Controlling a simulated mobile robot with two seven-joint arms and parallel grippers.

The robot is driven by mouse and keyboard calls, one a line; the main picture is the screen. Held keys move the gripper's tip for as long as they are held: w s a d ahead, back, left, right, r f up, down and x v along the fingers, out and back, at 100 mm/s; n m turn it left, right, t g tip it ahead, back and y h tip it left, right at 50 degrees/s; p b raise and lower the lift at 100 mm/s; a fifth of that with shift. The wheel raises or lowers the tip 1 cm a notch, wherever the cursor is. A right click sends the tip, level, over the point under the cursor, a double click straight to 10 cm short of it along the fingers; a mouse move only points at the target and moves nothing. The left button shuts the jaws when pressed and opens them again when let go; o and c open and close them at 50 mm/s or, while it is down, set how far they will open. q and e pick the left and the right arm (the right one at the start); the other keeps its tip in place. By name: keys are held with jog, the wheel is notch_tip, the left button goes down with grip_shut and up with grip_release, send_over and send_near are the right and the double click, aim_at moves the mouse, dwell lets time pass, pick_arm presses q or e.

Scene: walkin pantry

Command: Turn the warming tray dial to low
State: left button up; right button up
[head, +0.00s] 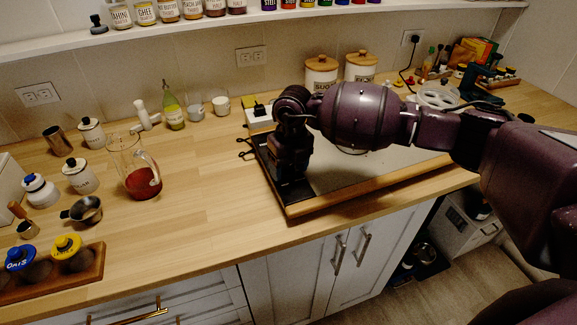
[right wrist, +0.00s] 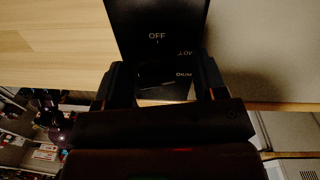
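The warming tray (head: 400,166) lies on the wooden counter, with a pale top, a wooden front edge and a black control panel (head: 266,158) along its left end. My right gripper (head: 291,188) points down over the panel. Its fingers (right wrist: 163,82) are apart, on either side of the dial; contact cannot be told. My left gripper is not in view.
A glass pitcher with red liquid (head: 143,182) and small jars stand on the left counter. A yellow-topped box (head: 259,117) and two lidded canisters (head: 321,72) stand behind the tray. A spice shelf (head: 180,26) runs above.

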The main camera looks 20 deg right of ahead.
aim_at(291, 164)
jog(key=shift+a, duration=0.1)
notch_tip(291, 164, up, 11)
jog(key=shift+d, duration=0.35)
dwell(0.3)
jog(key=shift+f, duration=0.1)
